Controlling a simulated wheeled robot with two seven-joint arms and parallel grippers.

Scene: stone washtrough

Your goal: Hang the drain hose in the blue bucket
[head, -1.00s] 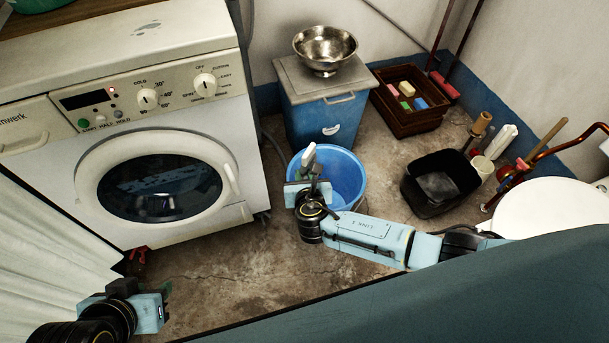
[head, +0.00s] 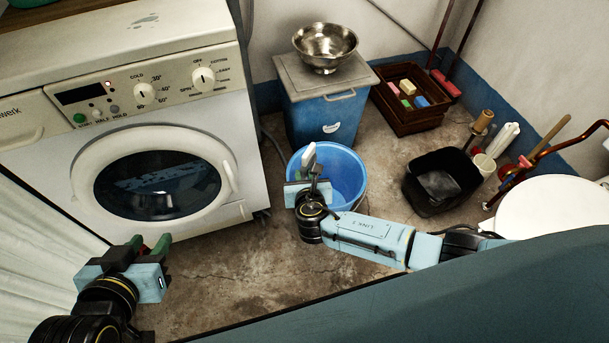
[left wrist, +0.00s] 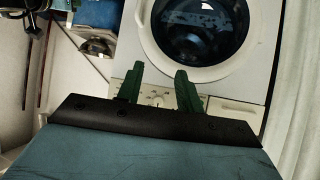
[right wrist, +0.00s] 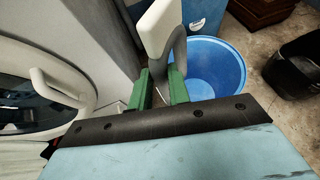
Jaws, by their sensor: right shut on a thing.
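The blue bucket (head: 345,178) stands on the floor right of the washing machine; it also shows in the right wrist view (right wrist: 218,65). My right gripper (head: 312,178) is at the bucket's left side and shut on the drain hose (head: 309,157). In the right wrist view the hose's pale end (right wrist: 157,28) stands up above the fingers, with a grey bend beside it. I cannot tell whether the hose touches the rim. My left gripper (head: 150,244) is open and empty, low in front of the washing machine. Its green fingers (left wrist: 159,72) are apart in the left wrist view.
The washing machine (head: 225,150) fills the left. Behind the bucket stands a blue bin (head: 325,120) with a metal bowl (head: 325,45) on its lid. A brown crate (head: 410,122) and a black tub (head: 436,192) are to the right. The floor in front is clear.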

